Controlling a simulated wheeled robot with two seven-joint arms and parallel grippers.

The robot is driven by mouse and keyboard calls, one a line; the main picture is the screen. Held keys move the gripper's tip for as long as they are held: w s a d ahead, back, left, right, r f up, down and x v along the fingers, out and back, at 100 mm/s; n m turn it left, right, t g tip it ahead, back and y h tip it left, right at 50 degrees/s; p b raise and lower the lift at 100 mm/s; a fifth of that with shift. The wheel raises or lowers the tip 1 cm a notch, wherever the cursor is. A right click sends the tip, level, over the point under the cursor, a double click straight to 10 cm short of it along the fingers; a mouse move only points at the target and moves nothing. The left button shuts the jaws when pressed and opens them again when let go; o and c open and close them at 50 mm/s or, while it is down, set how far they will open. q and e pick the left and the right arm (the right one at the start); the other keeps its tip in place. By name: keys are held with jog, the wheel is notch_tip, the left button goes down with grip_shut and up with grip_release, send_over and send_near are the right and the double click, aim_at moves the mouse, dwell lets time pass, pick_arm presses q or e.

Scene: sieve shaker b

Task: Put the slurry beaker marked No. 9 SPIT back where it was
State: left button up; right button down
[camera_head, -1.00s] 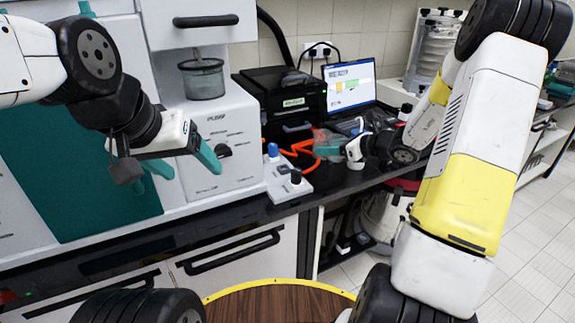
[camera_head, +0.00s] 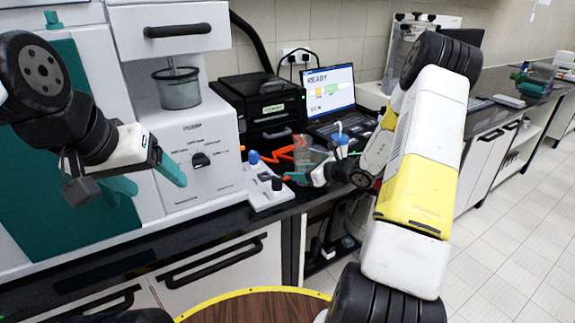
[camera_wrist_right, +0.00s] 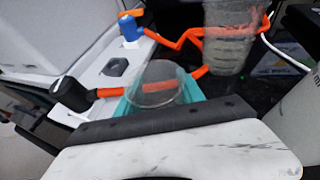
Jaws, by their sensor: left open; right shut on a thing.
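My right gripper (camera_head: 300,178) is low over the black bench, beside the white switch panel. In the right wrist view its teal fingers (camera_wrist_right: 160,102) are shut on a clear beaker (camera_wrist_right: 153,84), whose round rim shows between them. A second clear beaker (camera_wrist_right: 230,40) with cloudy grey contents stands behind it; clear glass (camera_head: 309,158) shows beside the gripper in the head view. No "No. 9 SPIT" marking is readable. My left gripper (camera_head: 146,180) is open and empty in front of the white machine.
The white machine (camera_head: 195,135) holds a grey see-through vessel (camera_head: 178,92) under its head. The switch panel (camera_head: 262,190) has blue and black knobs. Orange tubing (camera_head: 284,153), a blue-capped bottle (camera_head: 341,140), a laptop (camera_head: 330,95) and a black printer-like box (camera_head: 262,105) crowd the bench.

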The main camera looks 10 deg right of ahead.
jog(key=c, duration=0.7)
grip_release()
